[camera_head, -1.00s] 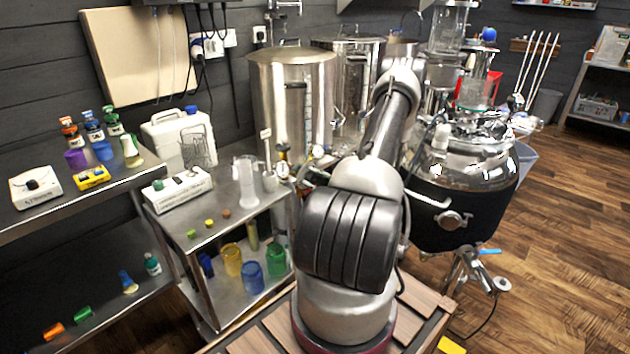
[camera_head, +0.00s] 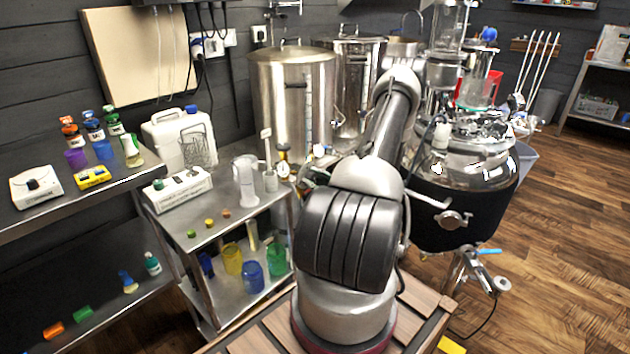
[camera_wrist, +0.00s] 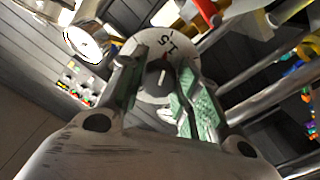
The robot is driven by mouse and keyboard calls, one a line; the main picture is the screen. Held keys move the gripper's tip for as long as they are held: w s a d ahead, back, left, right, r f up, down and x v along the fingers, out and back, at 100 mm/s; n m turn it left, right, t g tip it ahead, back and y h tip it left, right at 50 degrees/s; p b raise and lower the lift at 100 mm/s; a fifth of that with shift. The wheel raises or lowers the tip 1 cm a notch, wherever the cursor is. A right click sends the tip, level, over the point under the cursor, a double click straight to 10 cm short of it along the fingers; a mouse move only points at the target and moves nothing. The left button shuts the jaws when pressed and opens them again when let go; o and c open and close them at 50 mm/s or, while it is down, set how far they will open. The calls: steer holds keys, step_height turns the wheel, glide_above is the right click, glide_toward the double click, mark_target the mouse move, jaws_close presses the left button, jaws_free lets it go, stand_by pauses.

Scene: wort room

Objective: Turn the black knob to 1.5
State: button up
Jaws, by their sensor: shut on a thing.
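In the wrist view, my gripper (camera_wrist: 160,82) has its two green-padded fingers on either side of the black knob (camera_wrist: 153,75), shut on it. A grey round dial (camera_wrist: 150,48) lies behind the knob, with the marking 1.5 upside down near its top edge. A short red mark shows just below that marking, close to the knob. Parts of the dial and knob are hidden by the fingers. In the head view, my arm hides the knob and my gripper.
In the wrist view, a round gauge (camera_wrist: 88,40) sits close to the left finger, and a red-handled part (camera_wrist: 208,12) is above right. In the head view, steel kettles (camera_head: 292,100) stand behind the arm, and a steel cart (camera_head: 215,222) with small vessels stands left.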

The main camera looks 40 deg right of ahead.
steer(key=o, duration=1)
steer(key=s+d, duration=0.1)
steer(key=s, duration=1.1)
